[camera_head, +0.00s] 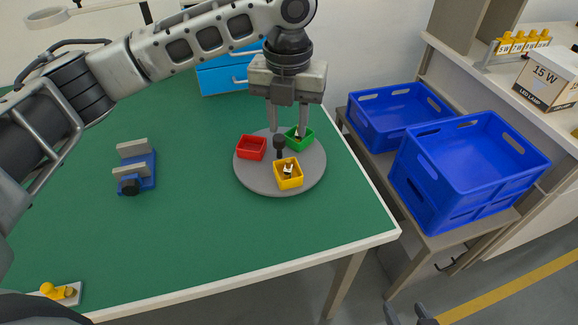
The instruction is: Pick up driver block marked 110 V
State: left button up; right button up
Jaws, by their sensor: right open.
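No marking "110 V" can be read in this view. A grey round turntable (255,184) stands on the green table, with a black knob (279,143) near its middle. On it are a red tray (251,148) that looks empty, a green tray (305,145) with a small pale item partly hidden, and a yellow tray (289,182) with a small black-and-white item (288,170). My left gripper (288,133) points down over the turntable's back, its fingers apart around the space by the green tray. My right gripper (411,315) is open and empty at the bottom edge, off the table.
A blue vise-like fixture (137,170) with grey jaws stands left on the table (210,225). A yellow item on a white plate (62,294) lies front left. Blue crates (470,165) stand right. A shelf holds a "15 W" box (548,78) and several yellow pieces (518,42).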

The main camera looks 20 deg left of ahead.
aim_at(288, 161)
pick_arm(q)
notch_tip(288, 161, down, 9)
jog(key=shift+w+f, duration=0.1)
jog(key=shift+f, duration=0.1)
dwell(0.3)
jog(key=shift+c, duration=0.3)
grip_shut()
